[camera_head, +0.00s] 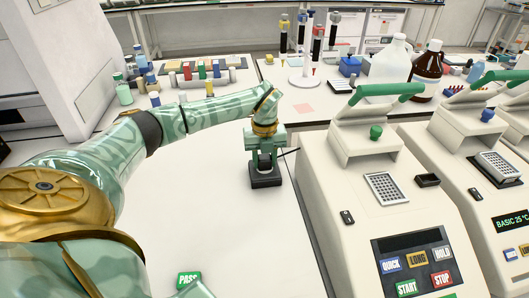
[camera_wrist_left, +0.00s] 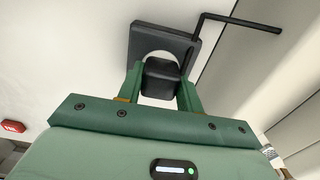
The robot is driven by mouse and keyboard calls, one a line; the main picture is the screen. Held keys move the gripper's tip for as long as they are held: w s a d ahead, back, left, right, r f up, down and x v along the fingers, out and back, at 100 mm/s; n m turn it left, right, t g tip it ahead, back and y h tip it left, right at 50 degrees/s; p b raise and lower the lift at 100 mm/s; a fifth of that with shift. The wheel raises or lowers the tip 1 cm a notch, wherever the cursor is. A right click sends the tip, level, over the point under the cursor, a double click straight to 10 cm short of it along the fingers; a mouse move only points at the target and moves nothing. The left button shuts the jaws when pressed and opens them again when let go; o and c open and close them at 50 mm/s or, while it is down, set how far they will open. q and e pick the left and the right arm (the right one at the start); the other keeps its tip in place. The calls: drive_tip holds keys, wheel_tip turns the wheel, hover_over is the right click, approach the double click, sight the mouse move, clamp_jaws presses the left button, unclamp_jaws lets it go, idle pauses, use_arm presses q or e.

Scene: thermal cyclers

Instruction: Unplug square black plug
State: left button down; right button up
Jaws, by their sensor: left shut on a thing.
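The square black plug (camera_head: 264,159) is at the far right part of the white worktop, left of the nearest thermal cycler. My left gripper (camera_head: 264,153) points down at it and is shut on it. In the left wrist view the dark plug (camera_wrist_left: 161,78) is between the two green fingers (camera_wrist_left: 160,88). A square black base (camera_head: 266,178) is directly below the plug, and it also shows in the wrist view (camera_wrist_left: 148,34). A thin black cable (camera_wrist_left: 225,19) bends away from it. I cannot tell whether plug and base are touching. My right gripper is not in view.
A cream thermal cycler (camera_head: 335,200) stands close to the right, with a second cycler (camera_head: 455,155) beyond. Tube racks (camera_head: 210,80), pipettes on a stand (camera_head: 306,75), and a brown bottle (camera_head: 427,66) are at the back. The worktop (camera_head: 225,225) in front is mostly clear.

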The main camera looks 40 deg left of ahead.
sight(265, 156)
use_arm(q)
drive_tip(key=shift+r+p, duration=0.95)
drive_tip(key=shift+r, duration=0.2)
drive_tip(key=shift+r+p, duration=1.7)
drive_tip(key=shift+r, duration=0.2)
